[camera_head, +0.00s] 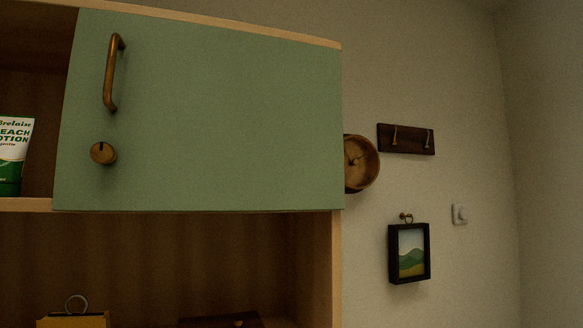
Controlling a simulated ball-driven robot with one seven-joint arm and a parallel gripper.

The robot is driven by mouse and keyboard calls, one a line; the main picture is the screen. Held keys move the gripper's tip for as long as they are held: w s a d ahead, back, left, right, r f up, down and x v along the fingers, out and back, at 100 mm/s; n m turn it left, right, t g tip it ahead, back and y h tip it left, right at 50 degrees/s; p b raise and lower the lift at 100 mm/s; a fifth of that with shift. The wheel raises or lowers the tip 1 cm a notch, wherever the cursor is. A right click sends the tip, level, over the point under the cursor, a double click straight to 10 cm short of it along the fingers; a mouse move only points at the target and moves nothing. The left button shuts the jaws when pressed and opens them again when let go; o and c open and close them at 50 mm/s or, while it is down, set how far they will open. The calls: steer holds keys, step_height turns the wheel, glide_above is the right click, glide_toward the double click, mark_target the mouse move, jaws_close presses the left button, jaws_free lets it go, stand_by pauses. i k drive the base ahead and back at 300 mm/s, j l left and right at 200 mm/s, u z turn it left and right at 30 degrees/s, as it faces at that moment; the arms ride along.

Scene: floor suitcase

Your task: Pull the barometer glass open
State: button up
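A round brass-coloured instrument with a dark hand on its face, which looks like the barometer (360,163), hangs on the wall just right of the green cabinet door. The door's right edge hides its left part. Its glass cannot be made out, so I cannot tell whether it is open or shut. My gripper is not in view.
The green door (215,120) has a bronze handle (113,72) and a round knob (103,153). A dark hook rack (406,139), a framed landscape picture (410,253) and a white switch (459,214) are on the wall. A lotion tube (14,155) stands at left.

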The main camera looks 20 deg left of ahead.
mark_target(362, 176)
steer(key=i+l+u, duration=0.2)
steer(key=l, duration=0.15)
steer(key=i+l+u, duration=0.1)
steer(key=l+u, duration=0.15)
steer(key=i+l+u, duration=0.2)
steer(key=l, duration=0.25)
steer(key=k, duration=0.05)
